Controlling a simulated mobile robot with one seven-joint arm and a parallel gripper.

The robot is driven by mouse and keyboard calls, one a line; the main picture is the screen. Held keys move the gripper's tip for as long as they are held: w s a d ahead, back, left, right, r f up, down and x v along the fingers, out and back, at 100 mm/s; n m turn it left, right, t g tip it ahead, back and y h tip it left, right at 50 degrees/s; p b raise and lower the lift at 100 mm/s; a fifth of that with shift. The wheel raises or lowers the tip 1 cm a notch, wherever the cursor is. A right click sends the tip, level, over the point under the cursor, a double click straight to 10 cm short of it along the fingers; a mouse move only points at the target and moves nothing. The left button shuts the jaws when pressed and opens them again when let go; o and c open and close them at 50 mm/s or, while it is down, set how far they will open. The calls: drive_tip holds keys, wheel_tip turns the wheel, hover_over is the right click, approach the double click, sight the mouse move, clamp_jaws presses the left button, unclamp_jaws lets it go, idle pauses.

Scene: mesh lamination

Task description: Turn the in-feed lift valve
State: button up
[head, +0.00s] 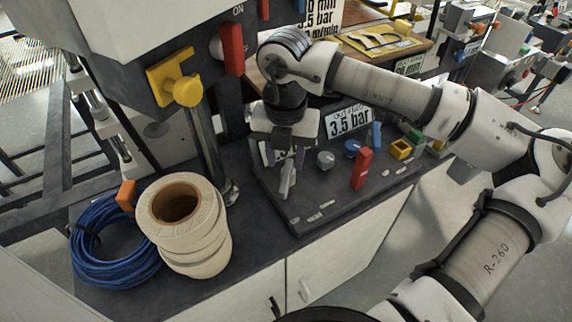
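A dark control panel (318,209) lies on the bench with a row of valves and knobs. At its left end a light grey lever (288,181) stands up. My gripper (283,156) points down just above and behind this lever; its fingers appear apart. I cannot tell whether they touch the lever. To the right are a grey round knob (326,160), a blue knob (352,147), a red lever (361,169) and a blue lever (376,135). The labels along the panel's front are too small to read, so I cannot tell which is the in-feed lift valve.
A "3.5 bar" sign (349,120) stands behind the panel. White tape rolls (200,250) and a blue hose coil (110,258) sit on the bench's left. A yellow knob (187,91) and red handle (232,48) project from the machine at upper left. A yellow-framed button (401,149) is at right.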

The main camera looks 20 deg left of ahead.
sight(285, 177)
drive_tip(key=shift+f+p, duration=0.45)
drive_tip(key=shift+f, duration=2.05)
clamp_jaws()
